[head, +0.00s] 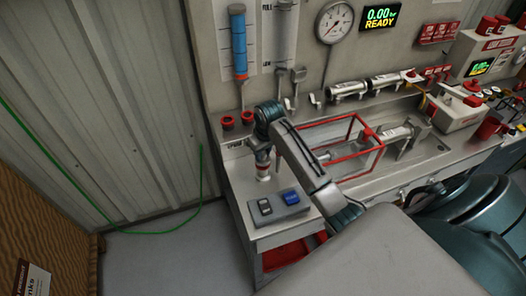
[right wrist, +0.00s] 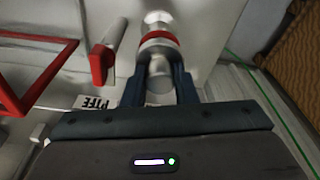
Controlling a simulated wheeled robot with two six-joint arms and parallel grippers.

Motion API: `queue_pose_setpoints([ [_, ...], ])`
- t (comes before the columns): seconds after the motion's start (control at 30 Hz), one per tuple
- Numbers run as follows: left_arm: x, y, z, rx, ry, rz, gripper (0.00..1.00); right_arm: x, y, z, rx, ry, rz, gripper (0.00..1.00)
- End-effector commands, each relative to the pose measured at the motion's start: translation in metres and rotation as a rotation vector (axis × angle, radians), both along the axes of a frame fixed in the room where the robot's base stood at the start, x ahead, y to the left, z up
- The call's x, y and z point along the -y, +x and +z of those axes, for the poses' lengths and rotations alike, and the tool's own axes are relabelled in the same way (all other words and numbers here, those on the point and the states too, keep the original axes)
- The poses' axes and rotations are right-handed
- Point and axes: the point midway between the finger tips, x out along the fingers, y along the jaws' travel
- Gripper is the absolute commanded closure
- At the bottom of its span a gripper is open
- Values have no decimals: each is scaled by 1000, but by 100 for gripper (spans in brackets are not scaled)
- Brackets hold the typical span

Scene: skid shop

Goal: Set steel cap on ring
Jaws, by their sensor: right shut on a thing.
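My right gripper (head: 262,155) points down over the left end of the steel bench. It also shows in the right wrist view (right wrist: 158,78), where its two dark fingers are shut on the steel cap (right wrist: 158,67). Directly beyond the fingertips is a red ring (right wrist: 157,38) around a pale metal fitting (right wrist: 158,18). In the head view the red ring (head: 263,170) shows just below the fingers. The cap and ring look in line and very close; I cannot tell whether they touch. The fingers hide much of the cap. My left gripper is not in view.
A red-framed fixture (head: 345,145) stands to the right on the bench. A switch box (head: 278,207) with a blue button sits at the front. A PTFE label (right wrist: 97,102) lies near the fingers.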

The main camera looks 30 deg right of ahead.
Motion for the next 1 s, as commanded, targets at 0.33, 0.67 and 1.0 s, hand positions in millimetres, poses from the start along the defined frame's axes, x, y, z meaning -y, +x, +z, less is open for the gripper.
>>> queue_pose_setpoints([
  [0.33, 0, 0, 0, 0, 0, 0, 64, 0, 0, 0, 1, 0, 0, 91],
  [0.67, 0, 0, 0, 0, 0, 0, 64, 0, 0, -7, 1, 0, 0, 91],
  [1.0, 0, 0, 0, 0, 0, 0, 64, 0, 0, -8, 1, 0, 0, 91],
])
